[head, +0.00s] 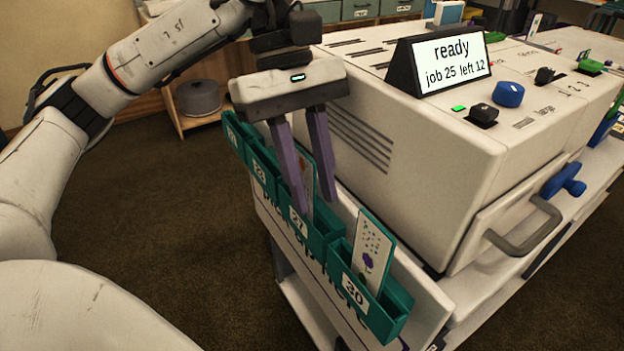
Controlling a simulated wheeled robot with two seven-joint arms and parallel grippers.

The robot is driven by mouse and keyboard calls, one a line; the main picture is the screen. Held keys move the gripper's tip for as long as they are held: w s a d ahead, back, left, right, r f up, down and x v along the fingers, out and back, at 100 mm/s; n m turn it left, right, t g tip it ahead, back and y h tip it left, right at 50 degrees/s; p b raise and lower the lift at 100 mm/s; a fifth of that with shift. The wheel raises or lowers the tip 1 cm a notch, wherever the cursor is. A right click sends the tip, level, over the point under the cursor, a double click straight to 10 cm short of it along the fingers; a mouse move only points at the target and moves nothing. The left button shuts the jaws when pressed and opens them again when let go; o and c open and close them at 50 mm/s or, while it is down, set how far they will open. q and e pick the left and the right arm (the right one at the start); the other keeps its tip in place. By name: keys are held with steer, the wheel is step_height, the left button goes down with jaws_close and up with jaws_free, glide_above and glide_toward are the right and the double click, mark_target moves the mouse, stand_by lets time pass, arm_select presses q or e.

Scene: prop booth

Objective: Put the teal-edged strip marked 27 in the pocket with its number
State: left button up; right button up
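A row of teal pockets hangs on the white panel at the machine's side. The pocket marked 27 (318,238) holds an upright strip (307,178), partly hidden by my fingers; its number cannot be read. My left gripper (317,197) is directly above this pocket, pointing down. Its two purple fingers are apart, one on either side of the visible part of the strip, and look open. A teal-edged strip with dots and a purple mark (371,250) stands in the pocket marked 30 (388,318). My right gripper is not in view.
The white machine (400,180) stands close to the right of the pockets. On top are a "ready" display (450,62), a blue knob (509,93) and other controls. A grey handle (527,236) sticks out in front. The floor at left is clear.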

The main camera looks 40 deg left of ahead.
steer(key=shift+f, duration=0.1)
